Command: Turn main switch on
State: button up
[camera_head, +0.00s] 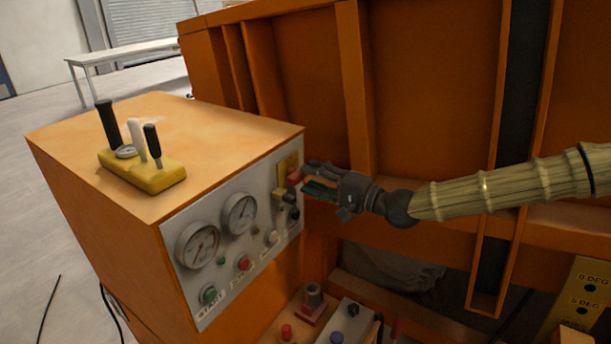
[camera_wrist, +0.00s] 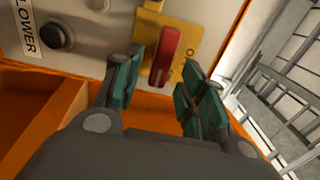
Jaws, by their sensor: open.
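The main switch is a red handle on a yellow plate at the right end of the grey control panel. The red handle (camera_head: 296,174) shows beside my gripper in the head view, and the yellow plate (camera_head: 284,166) is behind it. In the wrist view the red handle (camera_wrist: 166,54) stands along the yellow plate (camera_wrist: 187,37), with an "O" mark to its right. My gripper (camera_head: 310,178) reaches the panel from the right. In the wrist view its fingers (camera_wrist: 158,92) are open, with green pads on either side below the handle. I cannot tell whether they touch it.
The grey panel (camera_head: 222,262) carries gauges (camera_head: 198,245), a green button (camera_head: 209,295) and a red button (camera_head: 244,263). A yellow lever block (camera_head: 142,173) stands on the orange cabinet's top. The orange sandbed wall (camera_head: 430,80) rises behind my arm. A black knob (camera_wrist: 55,38) is left of the switch.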

jog(key=v, duration=0.8)
jog(key=shift+d, duration=0.2)
jog(key=shift+s, duration=0.1)
